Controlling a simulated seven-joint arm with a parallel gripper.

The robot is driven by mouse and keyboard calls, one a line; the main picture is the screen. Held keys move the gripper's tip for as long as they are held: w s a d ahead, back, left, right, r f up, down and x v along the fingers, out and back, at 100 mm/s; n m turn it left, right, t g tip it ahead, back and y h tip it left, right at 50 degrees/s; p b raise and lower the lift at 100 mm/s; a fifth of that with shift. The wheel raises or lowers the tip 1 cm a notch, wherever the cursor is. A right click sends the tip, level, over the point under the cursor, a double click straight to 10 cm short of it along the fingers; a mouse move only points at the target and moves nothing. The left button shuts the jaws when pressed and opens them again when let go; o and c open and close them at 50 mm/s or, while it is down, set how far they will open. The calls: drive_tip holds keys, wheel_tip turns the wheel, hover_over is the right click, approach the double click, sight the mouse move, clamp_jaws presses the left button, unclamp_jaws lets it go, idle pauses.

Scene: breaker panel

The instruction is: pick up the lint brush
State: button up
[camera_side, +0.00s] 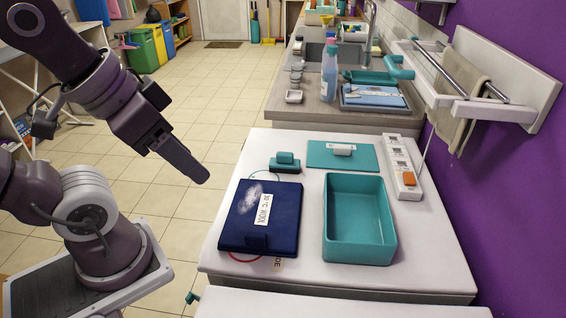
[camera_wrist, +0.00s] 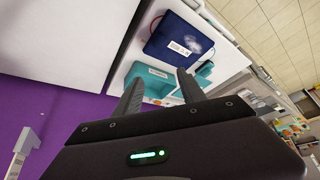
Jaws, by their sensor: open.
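The lint brush appears to be the small teal block with a raised grip (camera_side: 285,162), lying on the white table behind a navy folded item (camera_side: 249,232). The navy item has a pale lint-like patch and a white label. In the wrist view the teal block (camera_wrist: 205,69) is partly hidden behind a finger. My gripper (camera_side: 204,178) is in the air to the left of the table, apart from the brush and touching nothing. In the wrist view my gripper's two fingers (camera_wrist: 159,78) are spread with nothing held between them.
An empty-looking teal tray (camera_side: 326,230) stands right of the navy item. Behind it lies a flat teal board (camera_side: 318,156) with a small white-labelled piece on it. A white power strip (camera_side: 398,160) with an orange switch lies along the right. Bare tabletop shows at the front.

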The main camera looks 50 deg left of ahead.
drive_tip(key=shift+o, duration=1.3)
drive_tip(key=m+g, duration=0.5)
drive_tip(key=m, duration=0.3)
hover_over(285, 153)
drive_tip(key=s+d, duration=0.1)
drive_tip(key=d, duration=0.2)
wheel_tip(285, 153, down, 14)
drive_tip(key=shift+m+g, duration=0.3)
drive_tip(key=shift+m, duration=0.2)
drive_tip(key=a+f, duration=0.1)
drive_tip(key=f, duration=0.1)
drive_tip(key=w+a+f, duration=0.1)
drive_tip(key=f, duration=0.1)
drive_tip(key=a+f, duration=0.1)
drive_tip(key=f, duration=0.1)
drive_tip(key=shift+w+a+f, duration=0.15)
drive_tip(key=shift+w+f, duration=0.1)
drive_tip(key=shift+f, duration=0.15)
drive_tip(key=f, duration=0.6)
drive_tip(key=shift+s+f, duration=0.25)
drive_tip(key=shift+s, duration=0.05)
